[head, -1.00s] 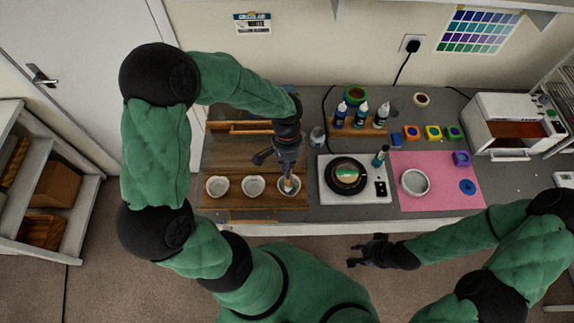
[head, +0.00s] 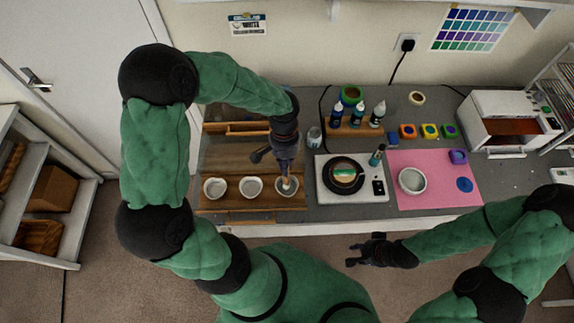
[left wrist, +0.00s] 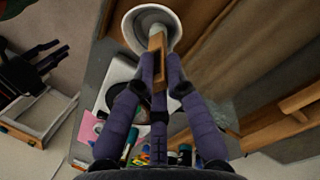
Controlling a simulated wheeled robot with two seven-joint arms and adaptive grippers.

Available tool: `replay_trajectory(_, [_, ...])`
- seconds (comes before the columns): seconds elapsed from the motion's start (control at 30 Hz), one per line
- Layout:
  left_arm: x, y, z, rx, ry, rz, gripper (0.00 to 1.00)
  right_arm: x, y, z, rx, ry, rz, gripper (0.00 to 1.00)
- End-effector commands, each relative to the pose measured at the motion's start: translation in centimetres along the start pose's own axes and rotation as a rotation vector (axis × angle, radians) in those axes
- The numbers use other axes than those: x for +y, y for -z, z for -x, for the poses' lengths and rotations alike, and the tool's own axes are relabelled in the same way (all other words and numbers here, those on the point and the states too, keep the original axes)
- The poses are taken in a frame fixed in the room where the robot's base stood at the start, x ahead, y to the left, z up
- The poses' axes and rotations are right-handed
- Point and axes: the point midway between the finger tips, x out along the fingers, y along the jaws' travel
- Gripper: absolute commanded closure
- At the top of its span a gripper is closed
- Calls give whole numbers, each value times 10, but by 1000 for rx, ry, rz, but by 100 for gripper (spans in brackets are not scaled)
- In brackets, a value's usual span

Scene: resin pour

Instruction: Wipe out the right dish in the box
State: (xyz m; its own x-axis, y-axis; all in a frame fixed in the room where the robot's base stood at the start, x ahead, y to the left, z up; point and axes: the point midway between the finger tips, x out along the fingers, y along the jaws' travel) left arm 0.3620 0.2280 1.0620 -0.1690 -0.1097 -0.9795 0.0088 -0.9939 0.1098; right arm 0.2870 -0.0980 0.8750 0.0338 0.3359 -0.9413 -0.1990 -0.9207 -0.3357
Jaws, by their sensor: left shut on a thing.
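That gripper points down and is shut on a wooden-handled tool (left wrist: 157,42), whose lower end reaches into the dish. The tool's end and most of the dish floor are hidden. The dish (left wrist: 172,18) also shows in the left wrist view, beyond the fingertips. My right gripper (head: 352,255) hangs empty in front of the bench, its fingers apart.
A white scale (head: 330,192) with a dark round pan is just right of the box. Further right are a pink mat (head: 435,197), several bottles, coloured pots and a white oven (head: 500,106).

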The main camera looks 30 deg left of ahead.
Motion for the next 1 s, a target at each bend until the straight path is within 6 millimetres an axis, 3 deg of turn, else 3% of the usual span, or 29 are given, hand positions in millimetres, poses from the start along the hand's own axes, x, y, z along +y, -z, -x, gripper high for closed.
replay_trajectory(0.57, [8, -10, -3, -1, 0, -1, 100, 0, 0, 1, 0, 0, 0, 67])
replay_trajectory(1.0, [10, 0, -1, 0, -1, 1, 100, 0, 0, 0, 0, 0, 0, 67])
